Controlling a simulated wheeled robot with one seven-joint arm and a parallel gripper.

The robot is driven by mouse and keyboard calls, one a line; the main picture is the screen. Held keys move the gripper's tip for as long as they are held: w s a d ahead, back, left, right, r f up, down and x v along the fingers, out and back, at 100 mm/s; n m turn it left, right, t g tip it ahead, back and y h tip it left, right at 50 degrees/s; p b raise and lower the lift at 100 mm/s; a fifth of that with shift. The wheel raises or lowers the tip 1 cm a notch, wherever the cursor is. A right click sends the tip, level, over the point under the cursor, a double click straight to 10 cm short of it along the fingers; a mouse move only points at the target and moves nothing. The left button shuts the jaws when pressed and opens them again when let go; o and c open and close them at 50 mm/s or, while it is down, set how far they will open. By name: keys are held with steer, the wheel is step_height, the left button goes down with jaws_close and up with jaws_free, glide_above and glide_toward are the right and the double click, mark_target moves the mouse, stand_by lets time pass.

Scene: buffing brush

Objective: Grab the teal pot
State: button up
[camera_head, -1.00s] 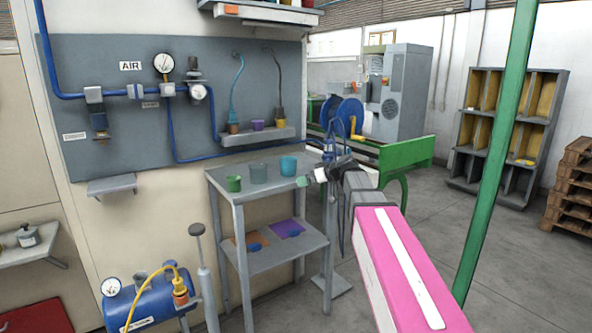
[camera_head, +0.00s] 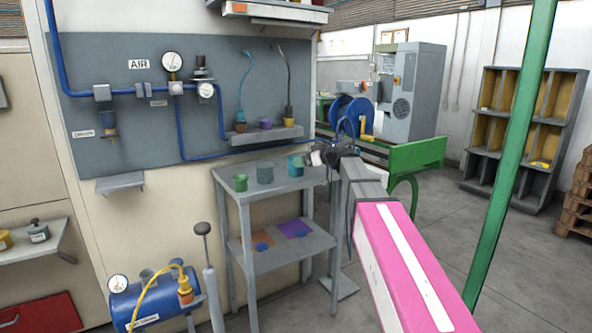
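The teal pot (camera_head: 294,168) stands at the right end of the top of the small grey table (camera_head: 247,198).
The lower shelf (camera_head: 262,262) holds an orange and a purple sheet with blue items. A wall shelf (camera_head: 266,135) with small pots is above the table. A blue air tank (camera_head: 150,300) and a pump handle (camera_head: 203,229) stand at front left. A green post (camera_head: 510,170) rises at right.

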steer(key=shift+w+x, duration=0.25)
steer(key=shift+x, duration=2.4)
steer(key=shift+d+r, duration=0.1)
steer(key=shift+d, duration=0.05)
steer(key=c, duration=0.9)
